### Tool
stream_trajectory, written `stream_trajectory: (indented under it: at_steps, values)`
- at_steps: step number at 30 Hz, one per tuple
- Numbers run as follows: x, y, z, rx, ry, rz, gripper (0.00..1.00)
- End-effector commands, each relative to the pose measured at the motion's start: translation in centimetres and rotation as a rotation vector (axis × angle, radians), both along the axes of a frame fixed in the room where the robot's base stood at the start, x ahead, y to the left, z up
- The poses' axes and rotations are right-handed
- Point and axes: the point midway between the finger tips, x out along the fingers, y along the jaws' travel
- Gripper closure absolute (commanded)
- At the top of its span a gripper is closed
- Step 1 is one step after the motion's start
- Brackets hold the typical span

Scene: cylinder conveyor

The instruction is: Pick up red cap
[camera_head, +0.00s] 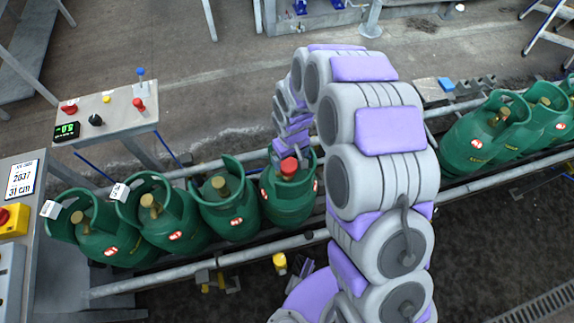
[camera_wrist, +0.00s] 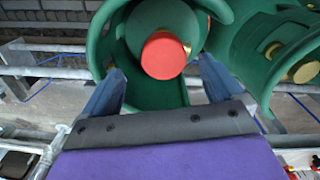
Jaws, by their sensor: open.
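The red cap (camera_head: 289,167) sits on the valve of a green gas cylinder (camera_head: 289,203) on the conveyor, inside the cylinder's collar. In the wrist view the red cap (camera_wrist: 164,55) shows from above, ahead of my gripper (camera_wrist: 158,80). The two blue-grey fingers are spread apart, one on each side of the cap's line, with nothing between them that I see held. In the head view my arm reaches down behind this cylinder, and the gripper itself is mostly hidden by arm and collar. The green collar (camera_wrist: 105,35) surrounds the cap.
Several green cylinders with brass valves (camera_head: 221,187) stand to the left, close together. More cylinders (camera_head: 480,135) stand at the right. Conveyor rails (camera_head: 262,245) run along the front. A control panel (camera_head: 107,112) with knobs stands at the back left.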

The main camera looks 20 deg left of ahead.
Motion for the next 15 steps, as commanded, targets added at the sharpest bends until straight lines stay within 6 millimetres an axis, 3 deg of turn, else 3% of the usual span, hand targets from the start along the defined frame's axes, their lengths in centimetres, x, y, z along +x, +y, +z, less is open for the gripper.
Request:
stream_trajectory:
  at_steps: [10, 15]
  values:
    - [0.0, 1.3, -4.4, -0.01, 0.002, 0.0, 0.06]
    - [0.0, 1.3, -5.4, -0.009, 0.0, 0.0, 0.06]
